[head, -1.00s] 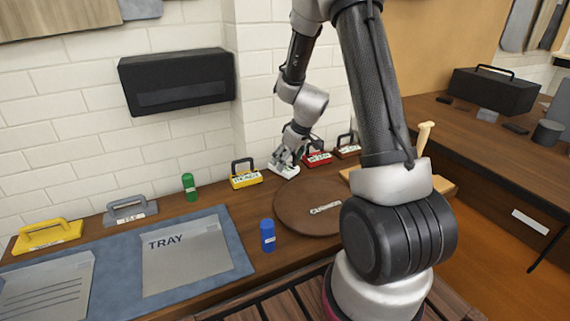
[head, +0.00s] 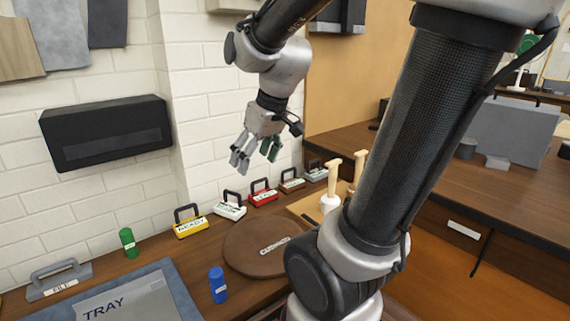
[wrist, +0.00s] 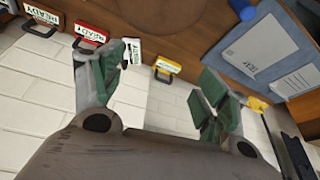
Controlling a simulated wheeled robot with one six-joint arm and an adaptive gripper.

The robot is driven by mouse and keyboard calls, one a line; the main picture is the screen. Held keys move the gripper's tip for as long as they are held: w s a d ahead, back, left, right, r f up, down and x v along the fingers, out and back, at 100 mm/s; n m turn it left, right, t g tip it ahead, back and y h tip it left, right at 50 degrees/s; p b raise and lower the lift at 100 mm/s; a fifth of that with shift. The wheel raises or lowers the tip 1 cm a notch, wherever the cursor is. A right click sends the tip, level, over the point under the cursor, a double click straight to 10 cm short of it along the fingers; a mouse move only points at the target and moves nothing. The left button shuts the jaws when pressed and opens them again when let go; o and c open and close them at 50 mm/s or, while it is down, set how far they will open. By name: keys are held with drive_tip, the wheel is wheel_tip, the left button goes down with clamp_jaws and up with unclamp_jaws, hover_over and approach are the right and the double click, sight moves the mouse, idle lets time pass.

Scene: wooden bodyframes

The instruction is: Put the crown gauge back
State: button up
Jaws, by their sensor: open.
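A white gauge block with a dark handle (head: 230,208) stands in the row along the wall, between a yellow one (head: 190,222) and a red one (head: 263,193). Its label is too small to read surely, so I cannot confirm it is the crown gauge. It also shows in the wrist view (wrist: 131,48), apart from my fingers. My gripper (head: 256,155) is open and empty, raised above the row in front of the wall. In the wrist view the fingers (wrist: 160,88) are spread with nothing between them.
A round brown board (head: 250,256), a green cylinder (head: 129,243) and a blue cylinder (head: 218,285) are on the bench. A blue-grey mat with a tray sheet (head: 135,300) lies front left. A black wall box (head: 106,132) hangs at left. Wooden-handled tools (head: 333,180) stand at right.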

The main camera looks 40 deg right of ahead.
drive_tip(key=s+d+r+m+h, duration=0.1)
drive_tip(key=s+r+m, duration=0.1)
drive_tip(key=s, duration=0.9)
